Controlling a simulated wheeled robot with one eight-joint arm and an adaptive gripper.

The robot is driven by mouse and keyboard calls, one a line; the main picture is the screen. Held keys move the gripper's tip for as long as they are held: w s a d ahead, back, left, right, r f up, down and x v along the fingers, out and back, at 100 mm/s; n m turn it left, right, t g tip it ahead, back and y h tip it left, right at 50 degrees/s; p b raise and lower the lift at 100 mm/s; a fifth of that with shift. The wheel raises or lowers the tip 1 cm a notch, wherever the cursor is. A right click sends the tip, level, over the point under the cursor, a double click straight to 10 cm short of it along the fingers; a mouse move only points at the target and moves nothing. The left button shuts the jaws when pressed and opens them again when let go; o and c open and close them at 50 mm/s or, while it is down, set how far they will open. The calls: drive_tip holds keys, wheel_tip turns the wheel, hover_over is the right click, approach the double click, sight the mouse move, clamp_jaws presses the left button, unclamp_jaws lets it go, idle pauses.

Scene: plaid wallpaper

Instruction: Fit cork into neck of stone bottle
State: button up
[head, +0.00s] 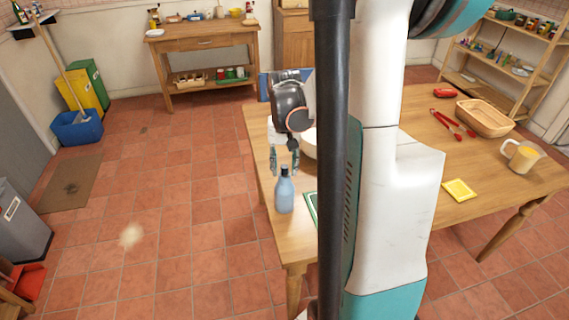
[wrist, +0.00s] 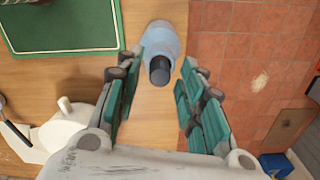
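A blue bottle (head: 285,194) stands upright near the left edge of the wooden table. It also shows in the wrist view (wrist: 164,38), beyond my fingers. A dark cylindrical piece tops its neck; I cannot tell whether this is the neck itself or a stopper. My gripper (head: 284,168) hangs over the bottle's top, pointing down. In the wrist view my gripper (wrist: 162,62) is open, its green-padded fingers spread on either side of the dark top with nothing clasped. No separate cork can be made out.
A green-and-white board (wrist: 65,22) lies beside the bottle. A white vessel (wrist: 68,130) stands nearby. Farther along the table are red tongs (head: 452,124), a basket (head: 485,117), a mug (head: 521,156) and a yellow sponge (head: 459,190). Open floor lies left of the table.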

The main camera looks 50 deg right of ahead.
sight(285, 166)
wheel_tip(285, 166, up, 12)
drive_tip(key=p, duration=0.4)
drive_tip(key=shift+r, duration=0.1)
idle(0.4)
